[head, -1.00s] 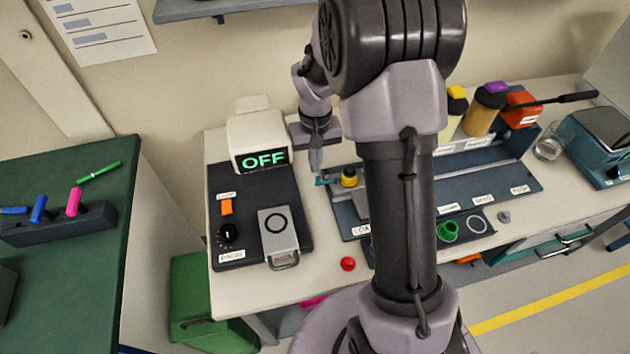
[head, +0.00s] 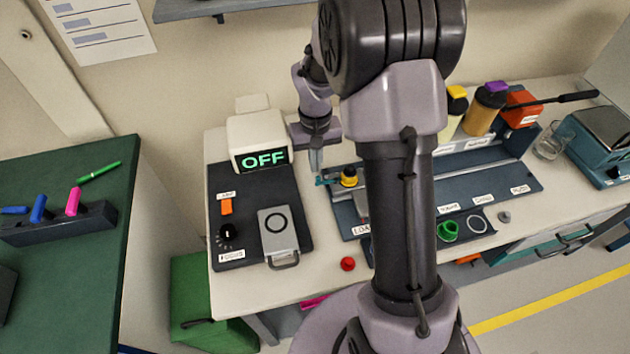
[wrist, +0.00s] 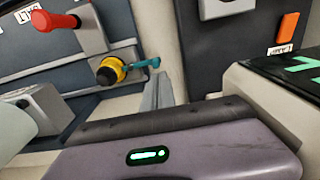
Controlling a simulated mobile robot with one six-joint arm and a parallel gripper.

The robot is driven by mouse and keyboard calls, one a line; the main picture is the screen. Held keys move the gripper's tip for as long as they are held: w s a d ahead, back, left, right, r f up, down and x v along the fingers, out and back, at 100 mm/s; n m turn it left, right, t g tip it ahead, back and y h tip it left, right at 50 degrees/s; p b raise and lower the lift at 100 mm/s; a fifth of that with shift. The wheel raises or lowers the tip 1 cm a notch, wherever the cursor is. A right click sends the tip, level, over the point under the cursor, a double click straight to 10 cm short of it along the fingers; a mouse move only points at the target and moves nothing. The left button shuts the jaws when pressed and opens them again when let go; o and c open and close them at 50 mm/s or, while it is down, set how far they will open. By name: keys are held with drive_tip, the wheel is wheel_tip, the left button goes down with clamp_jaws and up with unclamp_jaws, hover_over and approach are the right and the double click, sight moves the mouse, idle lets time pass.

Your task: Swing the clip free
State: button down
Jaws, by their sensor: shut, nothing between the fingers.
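The teal clip (head: 325,181) sticks out to the left from beside a yellow-topped round part (head: 349,177) on the dark fixture plate. In the wrist view the clip (wrist: 143,63) reaches from the yellow-and-black part (wrist: 110,70) toward my fingers. My gripper (head: 316,168) points down just above the clip's free end. In the wrist view its fingers (wrist: 158,85) are together and empty, with their tips very near that end. I cannot tell whether they touch it.
A black panel with an OFF display (head: 264,159) and an orange switch (head: 226,207) lies to the left. A red-handled lever (wrist: 55,21) stands near the clip in the wrist view. A red knob (head: 348,264) lies near the bench front. My arm hides part of the fixture.

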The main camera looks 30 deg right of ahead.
drive_tip(key=shift+f+b, duration=1.15)
drive_tip(key=shift+f, duration=0.5)
